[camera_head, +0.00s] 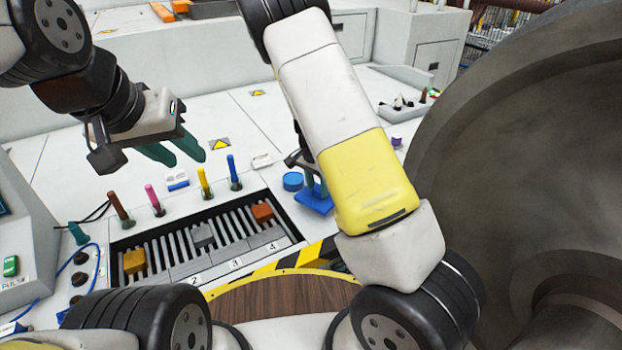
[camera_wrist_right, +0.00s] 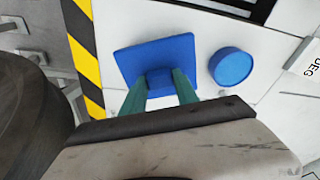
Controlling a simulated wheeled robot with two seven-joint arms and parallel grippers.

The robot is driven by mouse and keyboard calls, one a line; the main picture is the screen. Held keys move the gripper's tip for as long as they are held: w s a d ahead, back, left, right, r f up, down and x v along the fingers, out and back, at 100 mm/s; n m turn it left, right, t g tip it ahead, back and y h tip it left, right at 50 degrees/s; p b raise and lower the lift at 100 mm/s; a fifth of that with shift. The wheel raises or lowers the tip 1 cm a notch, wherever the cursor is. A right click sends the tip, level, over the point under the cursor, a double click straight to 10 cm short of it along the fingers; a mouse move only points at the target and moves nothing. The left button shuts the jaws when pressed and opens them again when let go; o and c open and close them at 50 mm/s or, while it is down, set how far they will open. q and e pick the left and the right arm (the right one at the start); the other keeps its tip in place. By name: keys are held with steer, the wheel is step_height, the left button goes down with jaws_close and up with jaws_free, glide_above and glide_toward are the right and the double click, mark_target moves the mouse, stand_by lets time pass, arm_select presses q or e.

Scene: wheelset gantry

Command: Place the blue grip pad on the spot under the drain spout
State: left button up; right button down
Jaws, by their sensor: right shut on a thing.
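The blue grip pad (camera_head: 314,201) is a flat square plate with a small block on top, at the right of the slotted tray. My right gripper (camera_wrist_right: 159,88) is shut on that block, its green fingers on either side. In the right wrist view the pad (camera_wrist_right: 150,54) lies close over the white panel beside the striped edge; I cannot tell if it touches. In the head view my right arm hides part of this gripper. My left gripper (camera_head: 180,153) is open and empty above the panel at the left. I cannot make out a drain spout or its spot.
A round blue disc (camera_head: 292,181) stands beside the pad. The slotted tray (camera_head: 118,244) holds orange and grey blocks. Several coloured pegs, such as the blue one (camera_head: 232,168), stand behind it. A large grey wheel (camera_head: 520,140) fills the right. A yellow-black striped edge (camera_head: 290,262) runs in front.

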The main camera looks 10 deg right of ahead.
mark_target(317, 190)
steer(key=shift+s+f, duration=0.15)
steer(key=shift+f, duration=1.5)
steer(key=shift+f, duration=0.1)
steer(key=c, duration=0.9)
jaws_free()
steer(key=r, duration=0.4)
steer(key=s+a+r, duration=0.1)
steer(key=r, duration=0.7)
steer(key=shift+s+a, duration=0.15)
